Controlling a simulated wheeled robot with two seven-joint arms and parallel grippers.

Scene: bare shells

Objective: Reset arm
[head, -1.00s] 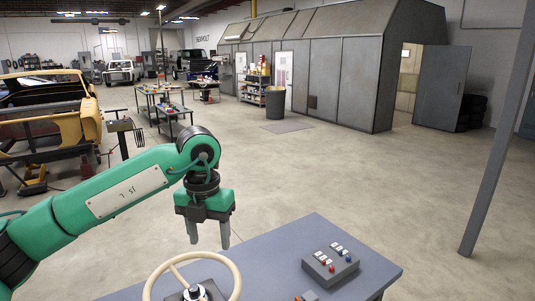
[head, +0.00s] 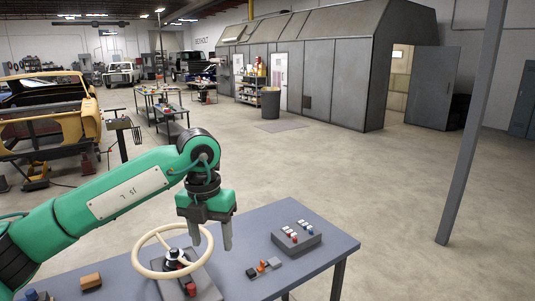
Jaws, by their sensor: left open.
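My left arm comes in from the left, green with dark joints. My left gripper (head: 212,238) points down with its two fingers apart and nothing between them. It shows in front of the right side of a cream steering wheel (head: 141,246), which stands on a grey base on the table. Whether the fingers touch the wheel rim cannot be told from this view. My right gripper is not in view.
The blue-grey table (head: 322,235) holds a grey switch box (head: 296,239), a small orange-and-grey device (head: 263,267) and a brown block (head: 91,281). A grey post (head: 470,130) stands at the right. The concrete floor beyond is largely clear.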

